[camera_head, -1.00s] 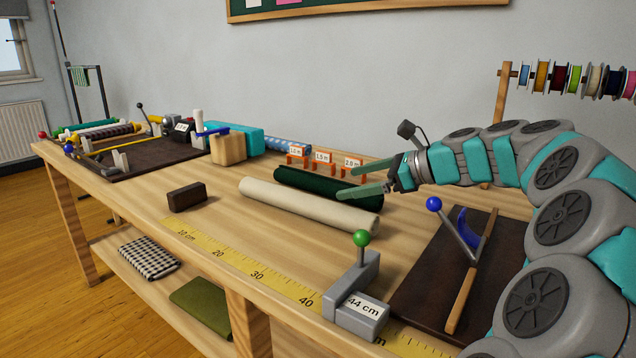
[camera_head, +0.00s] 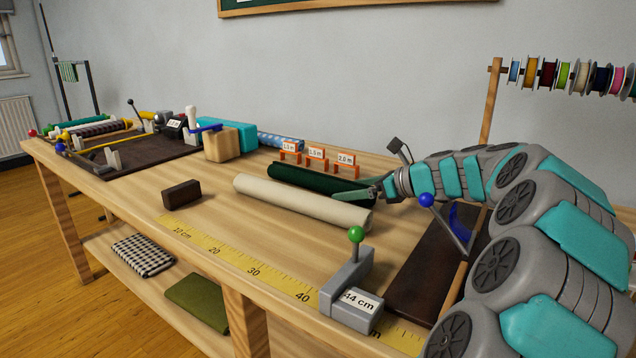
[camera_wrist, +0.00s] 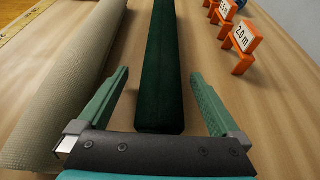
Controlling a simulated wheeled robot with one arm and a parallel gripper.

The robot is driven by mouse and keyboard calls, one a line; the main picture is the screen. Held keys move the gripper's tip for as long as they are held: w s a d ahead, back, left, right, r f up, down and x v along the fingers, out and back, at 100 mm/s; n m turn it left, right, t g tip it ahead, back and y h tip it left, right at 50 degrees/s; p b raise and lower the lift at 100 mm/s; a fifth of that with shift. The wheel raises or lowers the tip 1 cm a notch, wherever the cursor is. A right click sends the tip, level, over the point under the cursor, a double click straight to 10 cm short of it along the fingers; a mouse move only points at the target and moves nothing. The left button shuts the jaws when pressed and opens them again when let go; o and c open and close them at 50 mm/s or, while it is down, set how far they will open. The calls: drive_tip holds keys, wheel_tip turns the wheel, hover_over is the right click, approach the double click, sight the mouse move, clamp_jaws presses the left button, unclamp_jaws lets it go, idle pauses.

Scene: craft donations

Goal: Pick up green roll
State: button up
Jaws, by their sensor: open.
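The dark green roll (camera_head: 310,181) lies on the workbench, behind a cream roll (camera_head: 295,201). In the wrist view the green roll (camera_wrist: 161,70) runs away from me between my two green fingers, with space on both sides. My gripper (camera_head: 372,191) is at the green roll's right end in the head view. In the wrist view my gripper (camera_wrist: 155,90) is open and holds nothing. The left finger is close to the cream roll (camera_wrist: 68,75). I cannot tell how far the fingertips are above the bench.
Orange stands with length labels (camera_wrist: 240,42) stand just right of the green roll in the wrist view. A grey stop block with a green knob (camera_head: 350,290) and a dark cutting board (camera_head: 425,285) are near the front. A dark brown block (camera_head: 182,194) sits left; bare bench surrounds it.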

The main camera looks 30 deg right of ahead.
drive_tip(key=shift+w+a+f, duration=0.1)
drive_tip(key=shift+w, duration=0.15)
clamp_jaws()
idle(0.7)
wheel_tip(320, 180, up, 18)
idle(0.6)
